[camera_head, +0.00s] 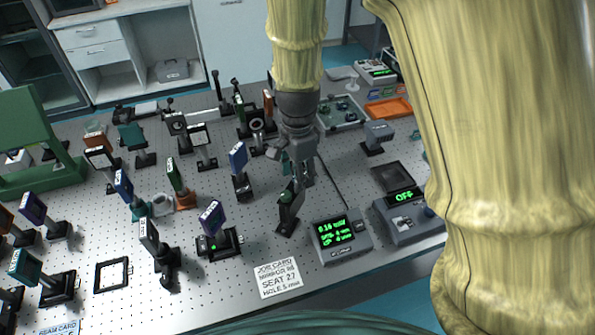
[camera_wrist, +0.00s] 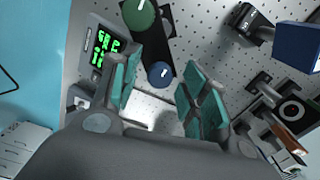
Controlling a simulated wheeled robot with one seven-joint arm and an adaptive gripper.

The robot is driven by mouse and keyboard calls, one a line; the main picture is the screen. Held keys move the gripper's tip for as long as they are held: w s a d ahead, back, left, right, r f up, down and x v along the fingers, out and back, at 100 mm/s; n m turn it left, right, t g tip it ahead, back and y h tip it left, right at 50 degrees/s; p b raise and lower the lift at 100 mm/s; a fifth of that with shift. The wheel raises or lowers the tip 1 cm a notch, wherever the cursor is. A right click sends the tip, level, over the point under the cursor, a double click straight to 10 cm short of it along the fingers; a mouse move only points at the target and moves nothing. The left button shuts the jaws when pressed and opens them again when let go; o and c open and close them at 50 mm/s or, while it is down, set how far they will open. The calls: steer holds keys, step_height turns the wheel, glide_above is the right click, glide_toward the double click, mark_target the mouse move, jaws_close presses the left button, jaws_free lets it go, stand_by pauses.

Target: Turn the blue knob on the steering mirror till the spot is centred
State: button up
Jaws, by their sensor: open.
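The steering mirror (camera_head: 288,212) is a dark upright mount on the perforated table, just below my gripper (camera_head: 294,168) in the head view. In the wrist view, a blue round knob (camera_wrist: 160,74) with a white mark sits on its dark body, below a larger green knob (camera_wrist: 139,14). My gripper's teal fingers (camera_wrist: 159,84) are open, one on each side of the blue knob, with gaps visible. I cannot tell how far above the knob the tips are. The blue knob is not clear in the head view. I cannot make out the spot.
A readout box (camera_head: 340,237) with green digits stands close right of the mirror. A second box (camera_head: 405,209) reads OFF. A blue-faced mount (camera_head: 239,165) and a purple-faced mount (camera_head: 212,222) stand to the left. A white job card (camera_head: 277,278) lies in front.

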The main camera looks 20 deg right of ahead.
steer(key=shift+c, duration=0.2)
jaws_close()
steer(key=n+p, duration=0.2)
steer(key=n, duration=0.3)
steer(key=shift+r+n, duration=0.1)
steer(key=shift+n, duration=0.2)
steer(key=n+p, duration=0.1)
steer(key=n, duration=0.3)
steer(key=shift+n+p, duration=0.3)
steer(key=shift+n, duration=0.4)
